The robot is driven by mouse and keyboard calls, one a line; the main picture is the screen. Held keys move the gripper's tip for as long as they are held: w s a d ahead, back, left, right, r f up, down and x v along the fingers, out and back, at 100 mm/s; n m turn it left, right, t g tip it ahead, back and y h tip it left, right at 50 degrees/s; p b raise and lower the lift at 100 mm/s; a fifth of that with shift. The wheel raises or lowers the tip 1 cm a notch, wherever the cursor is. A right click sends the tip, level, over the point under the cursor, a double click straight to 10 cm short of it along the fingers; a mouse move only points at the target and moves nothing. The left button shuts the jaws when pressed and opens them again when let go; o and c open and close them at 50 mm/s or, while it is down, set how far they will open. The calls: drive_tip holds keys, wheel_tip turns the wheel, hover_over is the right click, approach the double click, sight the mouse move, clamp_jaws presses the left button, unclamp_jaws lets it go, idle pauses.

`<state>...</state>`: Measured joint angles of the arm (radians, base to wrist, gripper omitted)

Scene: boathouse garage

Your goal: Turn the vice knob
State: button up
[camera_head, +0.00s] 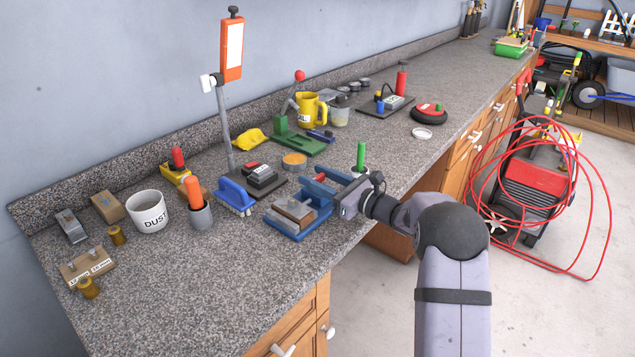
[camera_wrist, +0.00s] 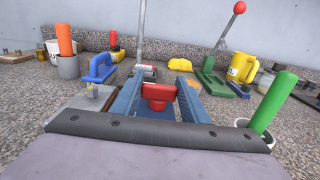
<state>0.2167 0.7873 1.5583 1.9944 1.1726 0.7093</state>
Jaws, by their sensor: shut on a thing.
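The vice (camera_head: 297,213) is a low blue tool with grey metal and wooden blocks, near the front edge of the stone worktop. Part of it shows left of my fingers in the wrist view. My gripper (camera_head: 320,184) reaches in from the right, its two blue fingers pointing away from the wrist. In the wrist view my gripper (camera_wrist: 160,86) has a red knob (camera_wrist: 157,92) between its fingers, both sides touching it. The gripper is shut on this knob. My wrist and fingers hide most of the knob in the head view, and how it joins the vice is hidden.
A green-handled tool in a white cup (camera_wrist: 263,105) stands close right of my fingers. A blue-handled brush (camera_head: 236,197) and an orange-handled tool in a grey cup (camera_head: 199,212) stand left of the vice. A green press (camera_head: 297,140) and yellow mug (camera_head: 311,112) stand behind.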

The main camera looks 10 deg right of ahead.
drive_tip(key=m+t+h+b, duration=0.1)
drive_tip(key=b, duration=0.1)
drive_tip(key=m+t+h+b, duration=0.1)
drive_tip(key=h+b, duration=0.1)
drive_tip(key=shift+s+a+f+b, duration=0.1)
drive_tip(key=shift+f+b, duration=0.2)
drive_tip(key=shift+f, duration=0.05)
drive_tip(key=m+t+h+b, duration=0.1)
drive_tip(key=m+h+b, duration=0.1)
drive_tip(key=b, duration=0.3)
drive_tip(key=shift+t, duration=0.3)
drive_tip(key=shift+m+h+b, duration=0.3)
drive_tip(key=shift+h+b, duration=0.2)
drive_tip(key=shift+b, duration=0.2)
drive_tip(key=shift+r+m+t+h+b, duration=0.15)
drive_tip(key=shift+m+t+h+b, duration=0.35)
drive_tip(key=shift+b, duration=0.6)
drive_tip(key=shift+r+h+b, duration=0.2)
drive_tip(key=shift+h+b, duration=0.1)
drive_tip(key=o, duration=1.1)
drive_tip(key=shift+c, duration=0.2)
